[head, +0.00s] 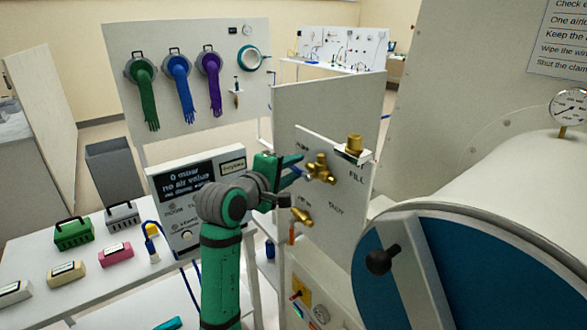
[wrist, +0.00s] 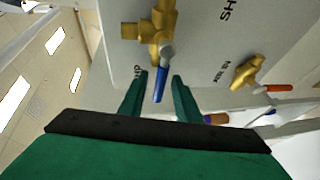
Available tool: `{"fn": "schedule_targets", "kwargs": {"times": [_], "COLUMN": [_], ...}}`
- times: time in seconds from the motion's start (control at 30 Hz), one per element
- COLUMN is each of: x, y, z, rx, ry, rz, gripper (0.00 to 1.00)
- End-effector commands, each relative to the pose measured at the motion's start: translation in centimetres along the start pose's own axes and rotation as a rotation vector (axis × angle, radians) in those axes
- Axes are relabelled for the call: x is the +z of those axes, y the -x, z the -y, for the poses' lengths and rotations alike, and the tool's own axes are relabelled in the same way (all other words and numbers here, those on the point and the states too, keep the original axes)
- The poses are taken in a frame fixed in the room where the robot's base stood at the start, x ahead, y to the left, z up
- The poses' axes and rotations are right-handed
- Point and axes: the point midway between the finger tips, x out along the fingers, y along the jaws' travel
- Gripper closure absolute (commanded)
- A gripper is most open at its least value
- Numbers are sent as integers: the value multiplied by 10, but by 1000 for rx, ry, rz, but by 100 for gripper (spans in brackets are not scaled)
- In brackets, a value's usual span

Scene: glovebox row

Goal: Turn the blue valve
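The blue valve is a brass body (head: 320,168) on an upright grey panel, with a blue lever handle (head: 291,180). In the wrist view its brass body (wrist: 156,28) is at the top and the blue handle (wrist: 159,86) points down toward my gripper. My gripper (wrist: 160,75) is open, one finger on each side of the blue handle. Gaps show on both sides, so the fingers look apart from it. In the head view my gripper (head: 293,164) is at the panel's left, partly hiding the handle.
A second brass valve (head: 301,215) with an orange handle (head: 291,236) sits lower on the panel. A brass fitting (head: 355,145) is above right. A display box (head: 195,192) stands left of my arm. A large blue round door (head: 400,270) is at the right.

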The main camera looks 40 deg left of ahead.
Motion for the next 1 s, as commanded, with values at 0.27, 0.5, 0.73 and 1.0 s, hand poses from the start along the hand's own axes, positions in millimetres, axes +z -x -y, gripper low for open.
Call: {"fn": "schedule_targets", "kwargs": {"times": [0.27,0.5,0.73,1.0], "x": [0,0,1,1], "y": [-2,-2,-3,-9], "z": [0,0,1,6], "rx": [1,0,-5,-45], "ry": [0,0,11,108], "rz": [-1,-1,3,24], "gripper": [70,100,100,100]}}
